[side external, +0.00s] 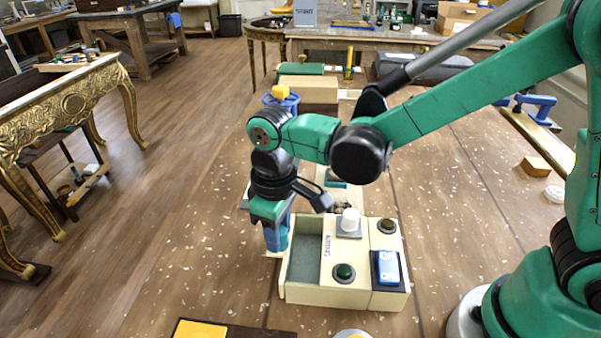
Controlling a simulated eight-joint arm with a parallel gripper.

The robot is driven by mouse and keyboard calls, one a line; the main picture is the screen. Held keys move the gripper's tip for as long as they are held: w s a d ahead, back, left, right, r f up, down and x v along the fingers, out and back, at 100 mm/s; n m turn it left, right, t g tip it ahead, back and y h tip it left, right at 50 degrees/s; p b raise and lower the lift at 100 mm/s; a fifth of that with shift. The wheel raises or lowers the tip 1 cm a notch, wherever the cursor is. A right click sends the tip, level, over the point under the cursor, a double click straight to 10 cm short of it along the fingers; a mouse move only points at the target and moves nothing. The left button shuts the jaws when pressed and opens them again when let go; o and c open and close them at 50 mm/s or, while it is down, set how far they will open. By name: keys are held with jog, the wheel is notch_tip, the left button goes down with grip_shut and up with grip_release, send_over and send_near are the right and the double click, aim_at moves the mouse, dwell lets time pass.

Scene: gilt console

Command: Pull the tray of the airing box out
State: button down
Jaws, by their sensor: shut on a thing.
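The airing box (342,292) is a cream box on the wooden bench, marked "AIRING". Its top carries a white knob (350,219), a dark round button (386,226), a green round button (344,272) and a blue ON/OFF switch (388,268). A grey-floored tray (306,255) shows at its left end. My gripper (276,246) points down at the tray's left end, shut on the tray. The fingers hide the part they grip. A small cream edge shows just below the fingertips. I cannot tell how far the tray is out.
The bench (215,215) is clear to the left of the box. A dark board with a yellow patch (200,328) lies at the front edge. Behind my gripper stand a blue and yellow object (281,98) and a cardboard box (312,92). A wooden block (536,166) lies at the right.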

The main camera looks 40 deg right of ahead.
jog(key=w+a, duration=0.8)
jog(key=shift+d, duration=0.1)
jog(key=c, duration=0.8)
grip_release()
jog(key=shift+s, duration=0.1)
notch_tip(320, 180, up, 6)
jog(key=shift+f, duration=0.2)
